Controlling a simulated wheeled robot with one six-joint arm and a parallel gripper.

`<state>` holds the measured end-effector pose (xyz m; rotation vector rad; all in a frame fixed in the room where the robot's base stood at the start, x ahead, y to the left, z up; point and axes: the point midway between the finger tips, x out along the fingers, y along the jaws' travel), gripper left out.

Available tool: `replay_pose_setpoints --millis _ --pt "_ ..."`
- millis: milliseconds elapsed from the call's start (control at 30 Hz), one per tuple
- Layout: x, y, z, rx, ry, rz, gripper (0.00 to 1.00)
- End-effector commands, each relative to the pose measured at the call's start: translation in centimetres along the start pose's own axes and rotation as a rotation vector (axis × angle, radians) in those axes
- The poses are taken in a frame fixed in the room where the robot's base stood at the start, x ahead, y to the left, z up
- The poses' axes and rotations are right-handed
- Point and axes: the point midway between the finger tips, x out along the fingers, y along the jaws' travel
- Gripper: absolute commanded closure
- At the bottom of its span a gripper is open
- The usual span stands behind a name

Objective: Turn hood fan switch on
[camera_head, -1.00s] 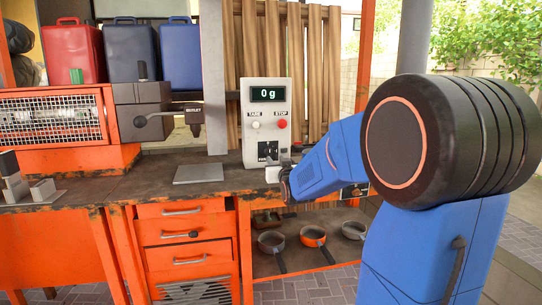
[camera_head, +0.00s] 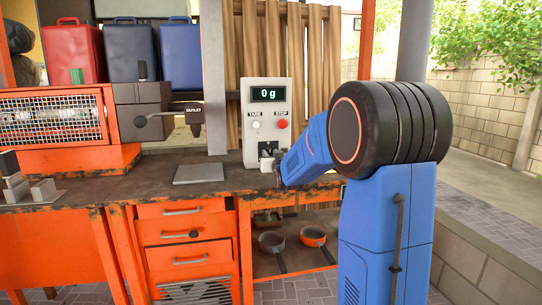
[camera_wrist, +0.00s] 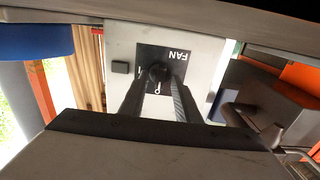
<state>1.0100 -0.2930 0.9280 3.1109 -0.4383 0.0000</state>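The fan switch is a dark round knob (camera_wrist: 158,71) on a black square plate labelled FAN, which appears upside down in the wrist view. The plate (camera_head: 268,147) is on the lower front of the grey-white control panel (camera_head: 283,90), partly hidden by my gripper in the head view. My gripper (camera_wrist: 159,82) points at the plate, its two dark fingers apart, one on either side of the knob. A gap shows between the fingers; whether either touches the knob is unclear. Pale marks on the plate are partly covered by the fingers.
The panel stands on a worn workbench (camera_head: 140,170) and shows "0 g", with a white TARE button and red STOP button (camera_head: 282,124). A black outlet block (camera_head: 145,112) is to its left. A flat grey plate (camera_head: 199,173) lies on the bench. Pans (camera_head: 313,236) sit below.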

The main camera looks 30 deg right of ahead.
Motion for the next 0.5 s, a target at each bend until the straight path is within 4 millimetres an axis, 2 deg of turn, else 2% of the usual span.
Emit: replay_pose_setpoints --millis 33,67,167,500 --pt "-0.01 0.0 0.0 0.0 0.0 0.0 0.7" --pt "-0.01 0.0 0.0 0.0 0.0 0.0 0.75" --pt "-0.02 0.0 0.0 0.0 0.0 0.0 0.99" --pt "-0.04 0.01 0.01 0.019 0.0 0.0 1.0"
